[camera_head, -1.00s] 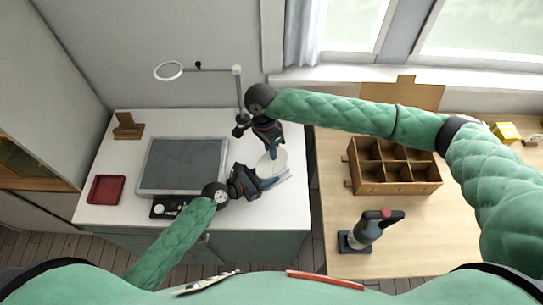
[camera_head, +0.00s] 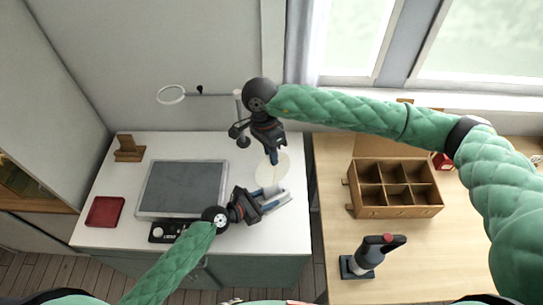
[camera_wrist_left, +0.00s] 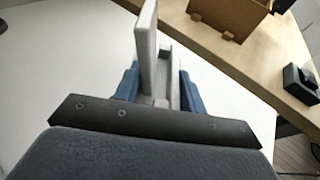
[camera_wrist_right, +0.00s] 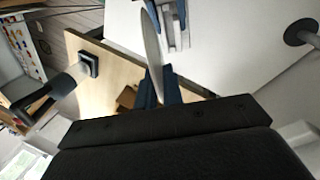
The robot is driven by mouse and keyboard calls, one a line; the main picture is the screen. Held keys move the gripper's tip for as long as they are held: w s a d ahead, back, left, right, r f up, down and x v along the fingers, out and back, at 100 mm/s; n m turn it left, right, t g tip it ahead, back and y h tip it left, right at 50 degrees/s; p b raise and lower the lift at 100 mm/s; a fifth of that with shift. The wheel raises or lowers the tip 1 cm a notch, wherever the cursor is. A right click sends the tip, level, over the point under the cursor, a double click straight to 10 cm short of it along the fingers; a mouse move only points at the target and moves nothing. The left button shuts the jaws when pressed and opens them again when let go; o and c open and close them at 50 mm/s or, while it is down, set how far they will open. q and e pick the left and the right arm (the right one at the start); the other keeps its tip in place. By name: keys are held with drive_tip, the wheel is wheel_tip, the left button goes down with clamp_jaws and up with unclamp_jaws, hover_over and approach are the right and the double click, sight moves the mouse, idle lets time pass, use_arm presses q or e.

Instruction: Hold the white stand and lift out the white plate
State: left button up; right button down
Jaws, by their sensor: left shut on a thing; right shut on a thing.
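The white plate (camera_head: 270,174) is upright, gripped near its upper edge by my right gripper (camera_head: 273,158), which is shut on it. The right wrist view shows the plate (camera_wrist_right: 149,38) edge-on between the blue fingers. The white stand (camera_head: 279,201) is on the white counter, just below the plate in the head view. My left gripper (camera_head: 268,201) is shut on the stand; its blue fingers flank the stand (camera_wrist_left: 147,45) in the left wrist view. An open slot shows in the stand there. I cannot tell exactly how wide the gap between plate and stand is.
A grey mat (camera_head: 183,188), a red tray (camera_head: 105,211) and a black scale-like device (camera_head: 166,232) lie left on the counter. A lamp (camera_head: 172,95) stands behind. The wooden table at right holds a compartment box (camera_head: 395,188) and a dark handheld tool (camera_head: 366,258).

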use_arm(q)
drive_tip(key=o, duration=0.8)
drive_tip(key=shift+o, duration=0.2)
drive_tip(key=shift+a, duration=0.1)
drive_tip(key=v, duration=1.2)
